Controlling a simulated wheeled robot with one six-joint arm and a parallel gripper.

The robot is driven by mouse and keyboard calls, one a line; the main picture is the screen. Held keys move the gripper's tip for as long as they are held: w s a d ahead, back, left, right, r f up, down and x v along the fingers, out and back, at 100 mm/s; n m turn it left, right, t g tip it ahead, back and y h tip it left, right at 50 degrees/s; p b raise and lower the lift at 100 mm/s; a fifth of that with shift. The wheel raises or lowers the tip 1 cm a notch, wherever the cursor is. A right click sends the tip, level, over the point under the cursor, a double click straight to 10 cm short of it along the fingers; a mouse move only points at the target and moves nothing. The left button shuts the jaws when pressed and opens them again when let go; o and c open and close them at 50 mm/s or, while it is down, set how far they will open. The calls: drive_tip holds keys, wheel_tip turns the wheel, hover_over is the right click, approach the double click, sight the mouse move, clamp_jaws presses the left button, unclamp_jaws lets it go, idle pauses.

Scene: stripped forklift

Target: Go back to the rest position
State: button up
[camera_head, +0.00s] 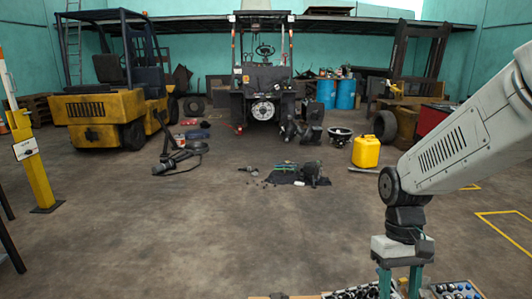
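My arm comes in from the right edge of the head view and bends down at a dark joint. My gripper (400,285) hangs at the bottom right, pointing down. Its two teal fingers stand apart with a gap between them, and I see nothing held in the part that shows. The fingertips run to the bottom edge of the picture, so their ends are hidden. Trays of small parts (456,290) lie behind and beside the fingers, partly cut off by the frame.
A yellow forklift (100,108) stands at the left and a stripped dark forklift (263,85) at the back middle. A yellow jerrycan (366,151), dark parts on a mat (285,178) and a yellow post (36,165) stand around.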

drive_tip(key=s+r+m+t, duration=0.1)
drive_tip(key=s+r+t, duration=0.4)
drive_tip(key=s+r, duration=0.7)
drive_tip(key=shift+s+r, duration=0.2)
drive_tip(key=shift+s, duration=0.45)
idle(1.3)
